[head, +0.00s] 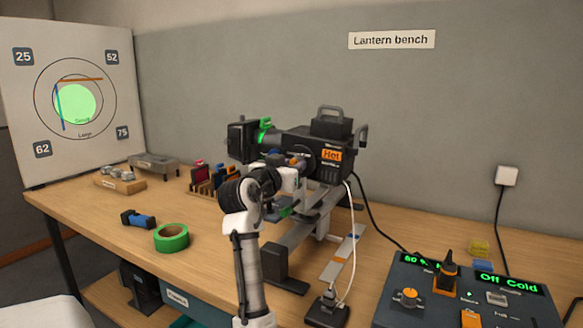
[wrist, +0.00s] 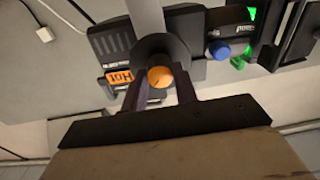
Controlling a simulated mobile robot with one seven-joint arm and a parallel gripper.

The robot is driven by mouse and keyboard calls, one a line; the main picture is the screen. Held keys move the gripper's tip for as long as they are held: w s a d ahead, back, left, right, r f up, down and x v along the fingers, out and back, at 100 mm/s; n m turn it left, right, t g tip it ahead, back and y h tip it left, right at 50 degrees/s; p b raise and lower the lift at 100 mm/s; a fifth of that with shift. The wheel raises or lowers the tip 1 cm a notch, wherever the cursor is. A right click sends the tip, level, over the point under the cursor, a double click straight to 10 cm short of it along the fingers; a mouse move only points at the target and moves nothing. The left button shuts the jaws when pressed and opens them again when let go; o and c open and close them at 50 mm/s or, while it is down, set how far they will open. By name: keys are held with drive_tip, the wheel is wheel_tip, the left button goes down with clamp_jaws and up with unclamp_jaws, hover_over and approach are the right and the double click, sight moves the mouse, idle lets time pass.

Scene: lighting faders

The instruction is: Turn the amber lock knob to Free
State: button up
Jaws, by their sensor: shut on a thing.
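The amber lock knob (wrist: 159,77) is a round amber cap on a dark round base on the side of the black lantern (wrist: 113,42). In the wrist view my gripper (wrist: 161,84) has a dark finger on either side of the knob and is shut on it. A dark pointer line shows on the cap; no Free or lock lettering is readable. In the head view the lantern (head: 320,141) stands on its stand, and my arm hides most of the knob and gripper. A blue knob (wrist: 222,51) sits beside the amber one.
An orange label on the lantern reads Hot (head: 332,154). The control console (head: 390,318) at right has its own amber knob (head: 408,297), a dark knob and a green "Off Cold" display (head: 498,282). Green tape (head: 172,238) and a blue-black tool (head: 139,218) lie at left.

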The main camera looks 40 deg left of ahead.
drive_tip(key=o, duration=1)
drive_tip(key=b+v, duration=0.3)
drive_tip(key=v, duration=1.1)
drive_tip(key=shift+w, duration=0.1)
